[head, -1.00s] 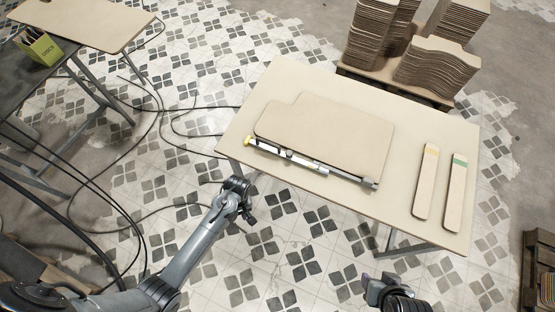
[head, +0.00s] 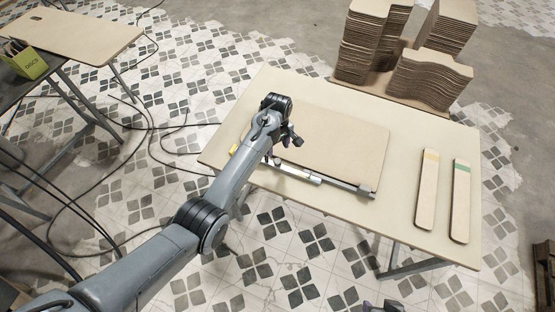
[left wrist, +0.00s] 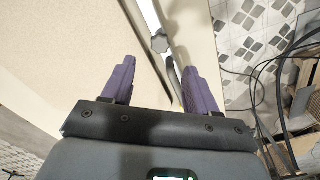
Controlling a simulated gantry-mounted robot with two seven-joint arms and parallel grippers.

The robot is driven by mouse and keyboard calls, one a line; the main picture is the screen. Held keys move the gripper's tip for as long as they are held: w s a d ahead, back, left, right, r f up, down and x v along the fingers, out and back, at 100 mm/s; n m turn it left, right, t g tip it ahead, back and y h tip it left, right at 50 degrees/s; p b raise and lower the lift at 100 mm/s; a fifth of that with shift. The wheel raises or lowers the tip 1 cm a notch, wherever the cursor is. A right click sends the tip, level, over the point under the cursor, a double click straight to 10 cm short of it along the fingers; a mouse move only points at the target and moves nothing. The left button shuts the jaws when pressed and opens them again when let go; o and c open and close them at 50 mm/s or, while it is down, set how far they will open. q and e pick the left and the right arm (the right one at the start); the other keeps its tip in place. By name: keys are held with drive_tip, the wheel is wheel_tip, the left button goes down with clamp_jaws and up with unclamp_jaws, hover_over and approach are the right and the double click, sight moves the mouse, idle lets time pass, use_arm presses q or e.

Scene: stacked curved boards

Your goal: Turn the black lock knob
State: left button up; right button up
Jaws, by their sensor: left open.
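A silver clamp-like bar (head: 318,179) lies along the near edge of a flat beige board (head: 340,140) on the table. Its yellow end (head: 234,149) shows just left of my arm. My left gripper (head: 283,150) is over the left part of the bar, covering part of it in the head view. In the left wrist view a dark lobed lock knob (left wrist: 159,44) sits on the bar. The open purple fingers of my left gripper (left wrist: 160,66) point toward it, one to each side, with the knob beyond the tips. Only a sliver of my right gripper (head: 382,306) shows at the bottom edge.
Two narrow wooden strips, one with a yellow band (head: 427,190) and one with a green band (head: 460,200), lie on the table's right side. Stacks of curved boards (head: 420,80) stand behind the table. Bare table (head: 400,165) lies between board and strips.

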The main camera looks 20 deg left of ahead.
sight(277, 161)
use_arm(q)
wheel_tip(277, 161, down, 8)
drive_tip(key=shift+f+b, duration=0.25)
drive_tip(key=shift+b, duration=0.55)
drive_tip(key=shift+c, duration=0.2)
drive_tip(key=c, duration=1)
